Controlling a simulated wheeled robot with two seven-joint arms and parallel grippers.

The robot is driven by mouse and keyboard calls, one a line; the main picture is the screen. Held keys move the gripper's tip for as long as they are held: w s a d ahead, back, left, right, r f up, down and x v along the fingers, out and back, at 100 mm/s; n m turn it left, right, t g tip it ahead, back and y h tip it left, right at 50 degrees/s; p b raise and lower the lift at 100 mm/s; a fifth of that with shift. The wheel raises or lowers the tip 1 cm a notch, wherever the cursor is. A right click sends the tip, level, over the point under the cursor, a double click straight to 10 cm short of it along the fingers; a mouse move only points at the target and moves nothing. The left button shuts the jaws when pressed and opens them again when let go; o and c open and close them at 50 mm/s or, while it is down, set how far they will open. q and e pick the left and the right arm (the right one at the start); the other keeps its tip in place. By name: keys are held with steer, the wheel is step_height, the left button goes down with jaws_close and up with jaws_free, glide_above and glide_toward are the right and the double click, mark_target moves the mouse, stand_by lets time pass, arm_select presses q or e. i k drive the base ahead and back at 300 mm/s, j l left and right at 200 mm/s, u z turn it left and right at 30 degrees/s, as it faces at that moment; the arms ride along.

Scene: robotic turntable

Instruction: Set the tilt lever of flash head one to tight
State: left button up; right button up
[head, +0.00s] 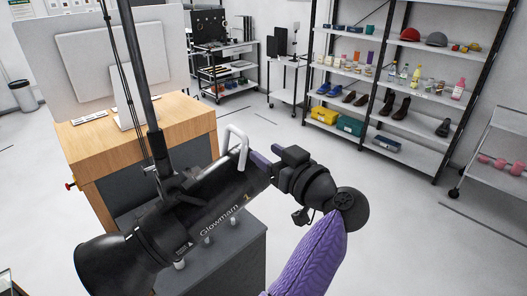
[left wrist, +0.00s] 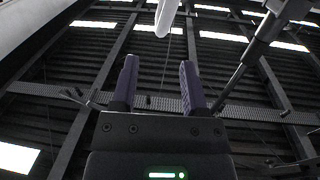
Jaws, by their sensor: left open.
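Flash head one (head: 205,205), a black cylinder marked "Glowmarn 1", hangs from a dark pole in the head view, its wide reflector at lower left. A white bent handle (head: 240,142) stands up at its right end; I cannot tell for sure whether this is the tilt lever. My left gripper (head: 262,162) has purple fingers and is just right of the handle, pointing left. In the left wrist view its fingers (left wrist: 160,75) are apart with nothing gripped. A white rounded piece (left wrist: 167,16) shows beyond the fingertips. Lever tightness cannot be seen. My right gripper is out of view.
The dark pole (head: 137,65) rises left of the flash head. A wooden-topped table (head: 150,137) with white panels stands behind it. Shelves (head: 340,88) with shoes and bottles stand at back right. The floor between is clear.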

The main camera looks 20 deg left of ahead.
mark_target(176, 195)
steer(key=k+l, duration=0.1)
steer(key=l, duration=0.25)
steer(key=k+l, duration=0.15)
steer(key=l, duration=0.15)
steer(key=k+l, duration=0.1)
steer(key=l, duration=0.25)
steer(key=k+l, duration=0.1)
steer(key=l, duration=0.2)
